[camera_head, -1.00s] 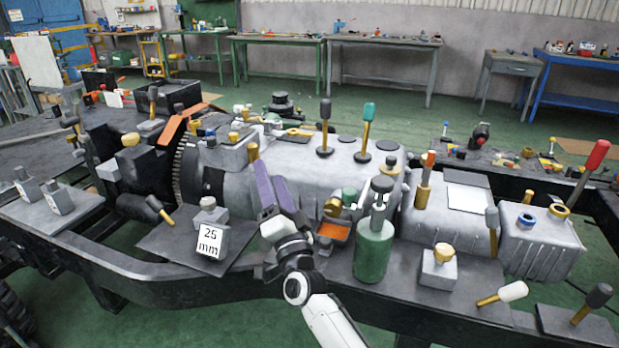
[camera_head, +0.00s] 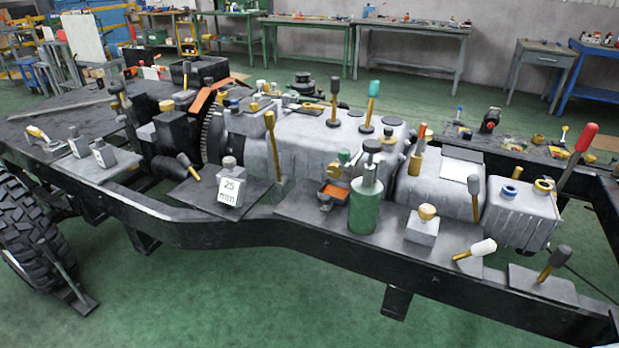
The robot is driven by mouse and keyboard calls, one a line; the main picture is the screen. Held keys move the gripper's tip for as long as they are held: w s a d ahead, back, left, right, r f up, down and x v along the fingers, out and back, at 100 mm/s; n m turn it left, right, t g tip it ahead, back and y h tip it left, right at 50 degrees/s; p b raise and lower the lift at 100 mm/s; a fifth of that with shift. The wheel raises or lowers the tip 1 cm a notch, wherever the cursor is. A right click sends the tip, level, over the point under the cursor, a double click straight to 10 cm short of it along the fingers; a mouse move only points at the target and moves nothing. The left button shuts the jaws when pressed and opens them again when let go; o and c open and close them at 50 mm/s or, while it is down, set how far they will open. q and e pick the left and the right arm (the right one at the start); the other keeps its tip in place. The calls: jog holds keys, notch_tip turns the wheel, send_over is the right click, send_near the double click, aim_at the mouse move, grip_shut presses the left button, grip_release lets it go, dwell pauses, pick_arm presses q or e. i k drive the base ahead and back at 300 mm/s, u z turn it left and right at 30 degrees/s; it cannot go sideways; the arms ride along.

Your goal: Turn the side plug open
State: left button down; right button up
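The grey gearbox casing (camera_head: 308,140) lies along the dark chassis frame (camera_head: 245,236). An upright gold bar (camera_head: 273,147) stands against its near side. A gold-shafted piece with an orange top (camera_head: 416,155) stands at the casing's right end. I cannot tell for certain which fitting is the side plug, or whether any plug is turned. Neither of my grippers shows in the head view.
A green cylinder (camera_head: 365,208) and a block marked 25 mm (camera_head: 230,190) stand on the near ledge. A gold-knobbed block (camera_head: 424,226) and several loose handles lie to the right. A big tyre (camera_head: 30,240) is at left. Green floor in front is clear.

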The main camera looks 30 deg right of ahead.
aim_at(331, 170)
jog(key=u, duration=0.9)
jog(key=i, duration=0.95)
jog(key=z, duration=0.9)
